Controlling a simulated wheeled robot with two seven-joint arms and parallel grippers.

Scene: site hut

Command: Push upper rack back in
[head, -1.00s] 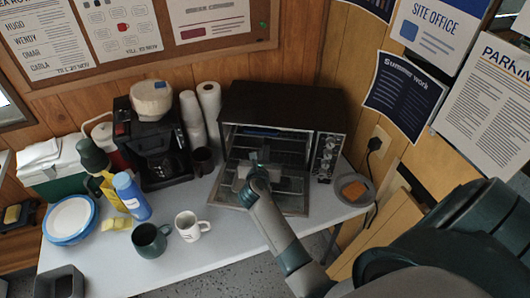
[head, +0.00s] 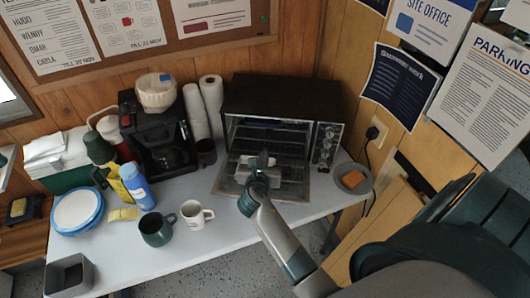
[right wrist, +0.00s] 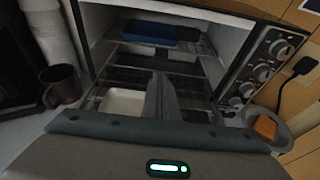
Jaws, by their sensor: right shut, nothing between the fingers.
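The dark toaster oven (head: 282,96) stands at the back right of the table with its door (head: 230,184) folded down. In the right wrist view, the upper rack (right wrist: 195,47) is inside the oven, with a blue item (right wrist: 149,32) on it. A lower rack (right wrist: 190,85) sits below it, and a pale tray (right wrist: 122,103) shows lower left. My right gripper (head: 263,160) is shut and empty, over the door in front of the opening. Its fingers (right wrist: 161,98) hide part of the lower rack. I cannot tell whether they touch anything. My left gripper is out of view.
A brown mug (head: 206,152), paper rolls (head: 211,105) and a coffee maker (head: 160,140) stand left of the oven. A plate with an orange item (head: 353,178) is at its right. Two mugs (head: 157,229) (head: 192,214) stand nearer the front.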

